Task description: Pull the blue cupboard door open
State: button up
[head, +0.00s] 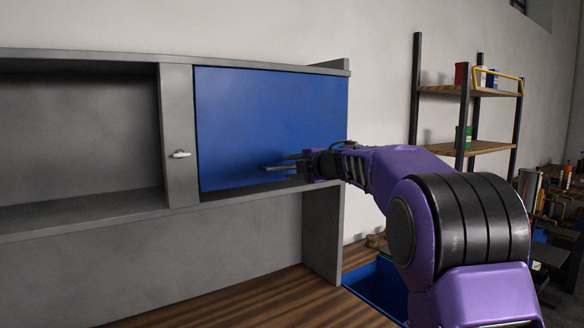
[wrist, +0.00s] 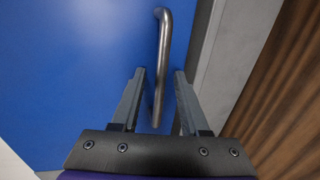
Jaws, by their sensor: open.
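The blue cupboard door (head: 262,115) is a flat panel in the grey cabinet and looks shut in the head view. It also fills the left of the wrist view (wrist: 65,75). Its handle (wrist: 164,42) is a bare metal bar, seen in the wrist view running between my two fingers. My gripper (head: 276,163) is at the lower right of the door in the head view. In the wrist view my gripper (wrist: 160,74) is open, with one finger on each side of the bar, and gaps show on both sides. The handle cannot be made out in the head view.
A small white catch (head: 180,154) sits on the grey upright left of the door. An open grey compartment (head: 80,140) lies further left. A brown wooden top (head: 270,302) is below. A blue bin (head: 380,283) and a shelf rack (head: 463,148) stand to the right.

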grip_shut()
dwell(1.4)
